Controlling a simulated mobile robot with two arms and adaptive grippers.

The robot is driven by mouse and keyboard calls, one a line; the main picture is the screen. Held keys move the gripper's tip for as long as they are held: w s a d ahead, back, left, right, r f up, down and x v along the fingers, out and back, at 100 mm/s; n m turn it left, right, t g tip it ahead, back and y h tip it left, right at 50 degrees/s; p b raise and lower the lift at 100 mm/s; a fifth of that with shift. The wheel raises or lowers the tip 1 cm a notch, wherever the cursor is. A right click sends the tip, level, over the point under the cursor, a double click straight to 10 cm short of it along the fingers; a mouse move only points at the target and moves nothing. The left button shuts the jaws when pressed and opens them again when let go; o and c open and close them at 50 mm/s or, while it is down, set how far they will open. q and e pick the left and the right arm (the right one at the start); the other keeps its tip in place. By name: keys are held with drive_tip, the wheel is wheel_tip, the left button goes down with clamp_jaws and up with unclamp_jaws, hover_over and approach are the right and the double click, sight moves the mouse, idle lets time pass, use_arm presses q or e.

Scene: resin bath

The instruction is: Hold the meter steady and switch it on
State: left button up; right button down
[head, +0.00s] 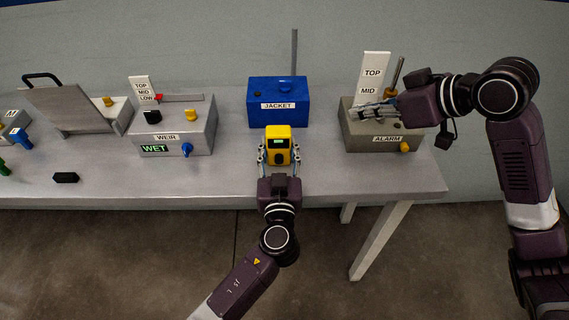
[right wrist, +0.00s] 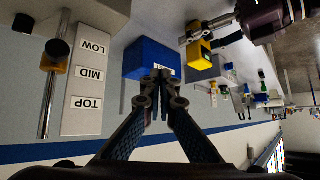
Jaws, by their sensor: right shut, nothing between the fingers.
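The yellow meter (head: 284,132) stands upright near the table's front edge, before the blue JACKET box. Its small display shows green, with a dark round part below. It also shows in the right wrist view (right wrist: 198,62). My left gripper (head: 279,157) has one finger on each side of the meter and is closed on it. My right gripper (head: 366,109) is shut and empty, above the grey ALARM box and well to the right of the meter. Its closed fingertips (right wrist: 160,77) appear in front of the blue box in the right wrist view.
The JACKET box (head: 277,91) stands behind the meter. The ALARM box (head: 375,141) has a TOP/MID sign, a rod and a yellow knob. The WEIR box (head: 199,128) stands to the left, with a lit WET sign. A small black block (head: 66,178) lies near the front edge.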

sight(279, 159)
drive_tip(key=s+a+f+n+g+h, duration=0.1)
drive_tip(key=s+a+f+n, duration=0.2)
drive_tip(key=a, duration=0.3)
drive_tip(key=s+a+f+n, duration=0.3)
drive_tip(key=a+n, duration=0.2)
drive_tip(key=n, duration=0.1)
drive_tip(key=shift+s+a+g+h, duration=0.35)
drive_tip(key=shift+a+g+h, duration=0.05)
drive_tip(key=x, duration=1)
drive_tip(key=shift+w, duration=0.1)
